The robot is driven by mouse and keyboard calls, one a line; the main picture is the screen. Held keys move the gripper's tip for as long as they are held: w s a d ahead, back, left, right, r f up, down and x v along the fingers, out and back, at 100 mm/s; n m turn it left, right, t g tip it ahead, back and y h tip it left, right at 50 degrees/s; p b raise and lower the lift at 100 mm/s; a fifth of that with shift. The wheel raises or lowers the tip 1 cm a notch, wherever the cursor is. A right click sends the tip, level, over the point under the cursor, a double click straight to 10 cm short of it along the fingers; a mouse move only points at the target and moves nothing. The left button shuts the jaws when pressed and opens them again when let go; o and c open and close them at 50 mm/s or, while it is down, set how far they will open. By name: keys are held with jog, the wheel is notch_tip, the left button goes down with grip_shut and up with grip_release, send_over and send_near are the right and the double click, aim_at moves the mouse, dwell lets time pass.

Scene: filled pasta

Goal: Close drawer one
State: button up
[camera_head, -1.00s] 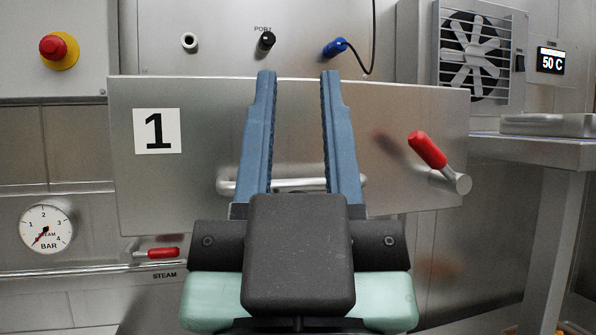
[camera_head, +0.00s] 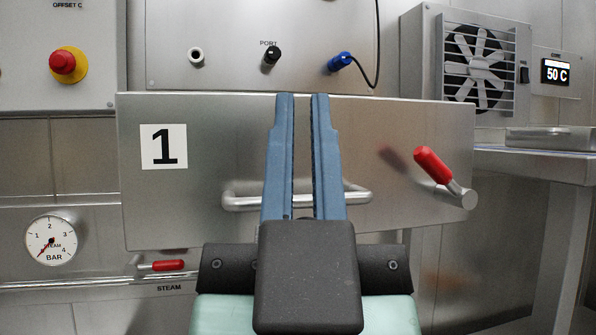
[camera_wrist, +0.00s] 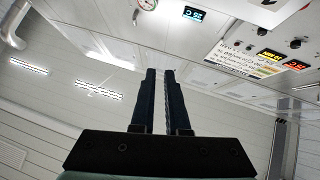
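Drawer one is a wide brushed-steel front (camera_head: 215,160) with a black "1" on a white label (camera_head: 164,147). It appears to stand forward of the wall panels; how far out it is cannot be told. A horizontal bar handle (camera_head: 245,202) crosses its lower middle, partly hidden behind my fingers. My gripper (camera_head: 303,97) points up in front of the drawer, with its blue fingertips near the top edge. The fingers are close together with a narrow empty gap. Whether they touch the drawer is unclear. The wrist view shows the same narrow gap (camera_wrist: 160,72).
A red-handled lever (camera_head: 434,168) sticks out at the drawer's right side. A smaller red steam lever (camera_head: 168,265) and a pressure gauge (camera_head: 50,240) are at lower left. A red stop button (camera_head: 63,62), a blue plug with cable (camera_head: 340,61) and a fan (camera_head: 474,68) are above.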

aim_at(241, 178)
jog(key=w+m+y+p, duration=0.1)
jog(key=p, duration=0.1)
jog(key=w+a+m+g+p, duration=0.1)
jog(key=p, duration=0.1)
jog(key=w+r+m+g+y+p, duration=0.1)
jog(key=p, duration=0.2)
jog(key=shift+w+a+y, duration=0.3)
jog(key=shift+w, duration=0.1)
grip_shut()
notch_tip(241, 178, down, 4)
jog(key=w+a+m+g+y+p, duration=0.25)
jog(key=m+g+p, duration=0.25)
jog(key=m+p, duration=1.35)
jog(key=s+d+f+m+g+p, duration=0.1)
jog(key=s+f+m+g+p, duration=0.15)
jog(key=s+m+p, duration=0.8)
jog(key=shift+m+h, duration=0.45)
jog(key=shift+m, duration=0.05)
jog(key=p+x, duration=0.2)
jog(key=x, duration=0.3)
jog(key=p+x, duration=0.2)
jog(key=x, duration=0.4)
jog(key=d+p+x, duration=0.1)
jog(key=x, duration=0.5)
jog(key=shift+w+f+p, duration=0.15)
jog(key=shift+w+p, duration=0.25)
